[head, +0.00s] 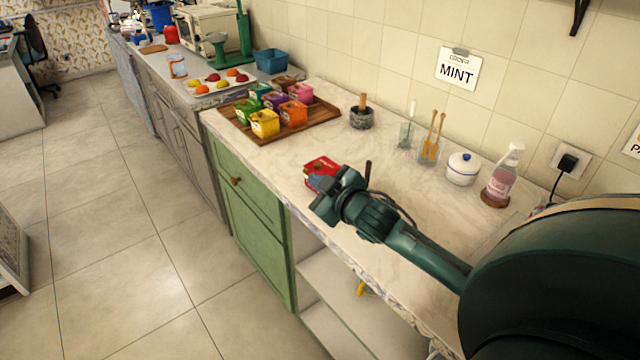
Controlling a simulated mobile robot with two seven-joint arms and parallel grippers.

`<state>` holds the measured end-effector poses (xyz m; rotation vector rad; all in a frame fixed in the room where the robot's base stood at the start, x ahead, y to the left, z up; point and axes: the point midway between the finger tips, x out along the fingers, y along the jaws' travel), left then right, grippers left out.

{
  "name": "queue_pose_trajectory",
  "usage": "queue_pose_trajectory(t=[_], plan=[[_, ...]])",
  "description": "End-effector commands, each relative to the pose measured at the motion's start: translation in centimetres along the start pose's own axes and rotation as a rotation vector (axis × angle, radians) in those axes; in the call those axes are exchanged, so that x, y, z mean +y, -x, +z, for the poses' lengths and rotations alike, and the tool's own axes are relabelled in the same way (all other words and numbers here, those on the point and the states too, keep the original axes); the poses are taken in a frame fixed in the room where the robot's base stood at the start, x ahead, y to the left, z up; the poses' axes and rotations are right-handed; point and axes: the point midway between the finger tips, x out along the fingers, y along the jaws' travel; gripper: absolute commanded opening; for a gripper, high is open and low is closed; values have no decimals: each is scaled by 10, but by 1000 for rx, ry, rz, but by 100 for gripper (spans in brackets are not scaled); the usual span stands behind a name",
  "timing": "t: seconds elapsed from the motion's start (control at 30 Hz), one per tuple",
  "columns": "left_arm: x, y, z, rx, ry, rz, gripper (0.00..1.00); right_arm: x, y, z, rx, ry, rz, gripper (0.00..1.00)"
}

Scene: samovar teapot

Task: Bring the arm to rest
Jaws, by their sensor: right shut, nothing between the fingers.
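My right arm reaches in from the right side of the head view, over the front of the marble counter (400,150). My right gripper (326,203) is at its end, near the counter's front edge, shut and empty. A red box (318,170) lies on the counter just behind the gripper, partly hidden by it; I cannot tell whether they touch. My left gripper is not in view.
A wooden tray (322,120) holds several coloured tins. A stone mortar (361,118), a glass with wooden utensils (430,150), a white sugar pot (462,168) and a pink spray bottle (502,180) stand along the wall.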

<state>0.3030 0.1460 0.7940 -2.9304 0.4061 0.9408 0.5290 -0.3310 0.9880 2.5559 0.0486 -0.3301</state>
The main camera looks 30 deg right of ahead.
Motion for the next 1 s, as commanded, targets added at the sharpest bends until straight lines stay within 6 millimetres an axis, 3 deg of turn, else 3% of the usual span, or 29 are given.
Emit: queue_pose_trajectory(t=[0.3, 0.43, 0.57, 0.7, 0.8, 0.9, 1.0], plan=[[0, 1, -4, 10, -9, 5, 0, -1, 10, 0, 0, 0, -1, 0], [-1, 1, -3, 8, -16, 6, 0, -24, 16, 14, -20, -26, -38, 0], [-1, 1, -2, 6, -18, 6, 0, -85, 38, 46, -72, -102, -135, 0], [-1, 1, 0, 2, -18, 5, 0, -167, 84, 82, -146, -227, -254, 0], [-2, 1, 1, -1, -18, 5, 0, -216, 120, 98, -197, -318, -318, 0], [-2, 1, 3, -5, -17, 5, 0, -252, 150, 106, -237, -393, -359, 0], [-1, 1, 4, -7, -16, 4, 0, -272, 170, 109, -265, -444, -381, 0]])
